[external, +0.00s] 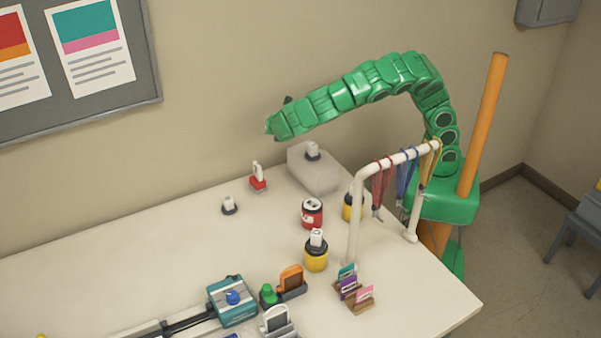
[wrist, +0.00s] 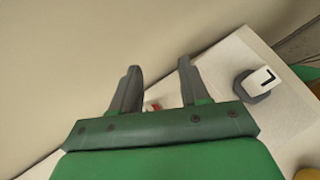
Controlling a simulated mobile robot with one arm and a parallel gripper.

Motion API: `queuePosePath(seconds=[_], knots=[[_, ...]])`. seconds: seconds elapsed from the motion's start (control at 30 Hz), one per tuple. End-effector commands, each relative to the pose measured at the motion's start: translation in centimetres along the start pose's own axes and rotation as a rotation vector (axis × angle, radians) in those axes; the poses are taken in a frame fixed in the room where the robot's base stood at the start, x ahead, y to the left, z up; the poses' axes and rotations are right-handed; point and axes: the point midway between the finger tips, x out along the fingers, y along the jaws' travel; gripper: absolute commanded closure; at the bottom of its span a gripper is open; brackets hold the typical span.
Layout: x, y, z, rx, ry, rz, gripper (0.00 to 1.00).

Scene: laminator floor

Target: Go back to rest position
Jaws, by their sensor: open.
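My gripper (external: 277,120) is raised above the back of the white table (external: 150,245), in front of the beige wall. The green arm arches up from its base at the right and reaches left. In the wrist view my gripper (wrist: 158,70) has its two dark fingers spread apart with nothing held between them. A small red and white piece (wrist: 152,106) shows beyond and below the fingers, partly hidden. To their right is a dark round base with a white tag (wrist: 262,80) bearing a black mark.
A pale block (external: 316,174), a red holder (external: 258,178), a red can (external: 312,214) and a yellow pot (external: 316,257) stand below the arm. A white rack (external: 355,215) with hanging lanyards stands close to my base. Teal machine (external: 232,300) in front. The air around my gripper is clear.

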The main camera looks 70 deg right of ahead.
Motion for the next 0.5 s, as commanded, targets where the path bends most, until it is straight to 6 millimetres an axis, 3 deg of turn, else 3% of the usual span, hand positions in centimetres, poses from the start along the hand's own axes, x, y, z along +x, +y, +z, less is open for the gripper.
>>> queuePosePath(seconds=[0.03,0.2,0.5], knots=[[0.9,-0.8,1.7,0.072,0.021,-0.029,0.55],[3.2,-3.8,6.1,0.320,0.093,-0.119,0.55],[5.7,-9.4,11.3,0.723,0.213,-0.273,0.55]])
